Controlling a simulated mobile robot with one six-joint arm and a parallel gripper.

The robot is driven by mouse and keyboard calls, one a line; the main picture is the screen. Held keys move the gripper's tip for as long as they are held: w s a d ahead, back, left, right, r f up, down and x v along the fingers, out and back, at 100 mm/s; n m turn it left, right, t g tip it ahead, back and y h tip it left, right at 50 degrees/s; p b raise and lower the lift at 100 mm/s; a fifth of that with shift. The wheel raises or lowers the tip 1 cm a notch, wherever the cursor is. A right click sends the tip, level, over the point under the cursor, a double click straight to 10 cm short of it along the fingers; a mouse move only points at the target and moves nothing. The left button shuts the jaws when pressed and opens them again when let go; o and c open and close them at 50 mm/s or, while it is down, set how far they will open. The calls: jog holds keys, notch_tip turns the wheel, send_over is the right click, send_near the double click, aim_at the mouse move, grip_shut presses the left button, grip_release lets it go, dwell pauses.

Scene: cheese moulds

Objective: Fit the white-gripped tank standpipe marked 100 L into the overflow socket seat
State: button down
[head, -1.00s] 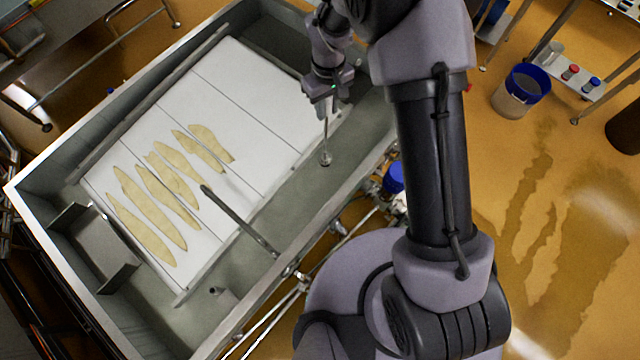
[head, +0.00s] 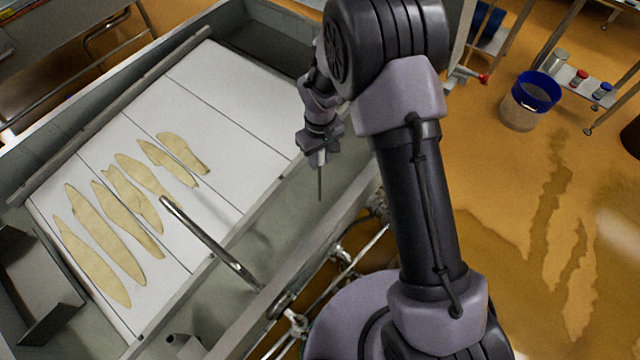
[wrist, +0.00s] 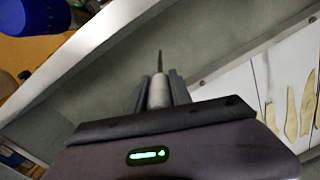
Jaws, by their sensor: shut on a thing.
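My gripper (head: 318,152) is shut on a pale-gripped standpipe, whose thin dark rod (head: 320,183) hangs nearly upright over the tank's right-hand channel. In the wrist view my gripper (wrist: 160,88) has a finger on each side of the pale grip (wrist: 158,93), and the rod (wrist: 159,62) points away. No 100 L mark is readable. The rod's lower end looks free in the head view, but its height above the floor is unclear. A small grey fitting (head: 183,345) with a dark opening sits low in the channel; I cannot tell whether it is the overflow socket seat.
White boards (head: 225,85) with several yellowish strips (head: 92,262) fill the tank's middle. A metal bar (head: 210,242) slants from the boards across the channel towards the tank rim (head: 352,205). A blue-rimmed bucket (head: 530,100) stands on the wet floor outside.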

aim_at(320, 167)
notch_tip(320, 167, down, 5)
jog(key=shift+r+b, duration=0.1)
jog(key=shift+b, duration=0.45)
jog(key=c, duration=1.1)
grip_release()
jog(key=shift+c, duration=0.2)
